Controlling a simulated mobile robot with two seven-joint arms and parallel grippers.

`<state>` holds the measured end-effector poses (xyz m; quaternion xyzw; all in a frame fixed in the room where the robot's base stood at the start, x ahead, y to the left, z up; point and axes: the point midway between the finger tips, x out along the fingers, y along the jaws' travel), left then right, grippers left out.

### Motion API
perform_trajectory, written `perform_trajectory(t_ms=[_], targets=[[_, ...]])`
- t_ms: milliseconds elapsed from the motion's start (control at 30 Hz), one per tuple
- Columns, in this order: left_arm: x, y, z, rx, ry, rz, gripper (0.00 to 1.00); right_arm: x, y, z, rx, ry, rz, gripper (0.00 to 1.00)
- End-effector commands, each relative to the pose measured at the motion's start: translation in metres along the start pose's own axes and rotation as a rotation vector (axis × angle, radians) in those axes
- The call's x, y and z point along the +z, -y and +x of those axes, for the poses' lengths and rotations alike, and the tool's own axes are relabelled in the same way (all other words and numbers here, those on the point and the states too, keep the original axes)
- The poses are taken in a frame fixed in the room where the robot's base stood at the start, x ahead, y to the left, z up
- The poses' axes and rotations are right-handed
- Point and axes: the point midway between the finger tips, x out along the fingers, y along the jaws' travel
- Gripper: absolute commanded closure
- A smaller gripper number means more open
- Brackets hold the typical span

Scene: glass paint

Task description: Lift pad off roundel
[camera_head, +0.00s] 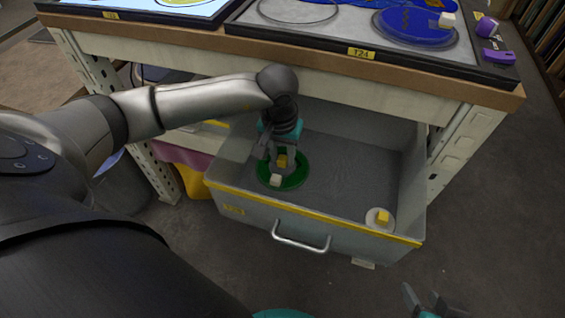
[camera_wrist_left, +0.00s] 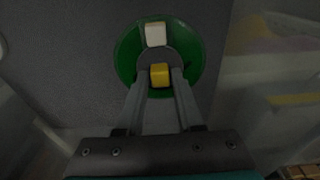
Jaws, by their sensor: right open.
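A green glass roundel (camera_head: 297,176) lies in the open grey drawer, with a white cube (camera_head: 275,180) near its edge. In the left wrist view the green roundel (camera_wrist_left: 127,55) bears the white cube (camera_wrist_left: 155,34) and a round grey pad (camera_wrist_left: 172,56) with a yellow block (camera_wrist_left: 159,75) as its knob. My left gripper (camera_head: 279,163) reaches down over the roundel, one finger on each side of the yellow block. I cannot tell whether the fingers touch the block. My right gripper (camera_head: 421,293) is open and empty at the bottom right, outside the drawer.
A pale disc with a yellow block (camera_head: 382,217) sits in the drawer's front right corner. The drawer (camera_head: 318,218) has raised walls and a front handle (camera_head: 301,240). The workbench edge (camera_head: 330,58) overhangs behind, with a blue roundel (camera_head: 410,27) and purple tools (camera_head: 487,55) on top.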

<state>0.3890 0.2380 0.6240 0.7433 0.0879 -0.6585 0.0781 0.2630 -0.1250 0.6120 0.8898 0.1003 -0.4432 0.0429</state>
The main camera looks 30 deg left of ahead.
Motion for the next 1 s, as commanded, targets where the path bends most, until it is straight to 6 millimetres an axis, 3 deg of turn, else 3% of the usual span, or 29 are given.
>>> perform_trajectory(t_ms=[33, 300, 1000], targets=[[0.0000, 0.0001, 0.0000, 0.000, 0.000, 0.000, 0.71, 0.0002, 0.0000, 0.0000, 0.000, 0.001, 0.000, 0.50], [0.0000, 0.0002, -0.0001, 0.000, 0.000, 0.000, 1.00, 0.0004, 0.0000, 0.0001, 0.000, 0.001, 0.000, 0.50], [-0.0006, 0.0003, -0.0046, 0.000, 0.000, 0.000, 1.00, 0.0034, -0.0037, -0.0040, 0.010, 0.035, 0.001, 0.50]])
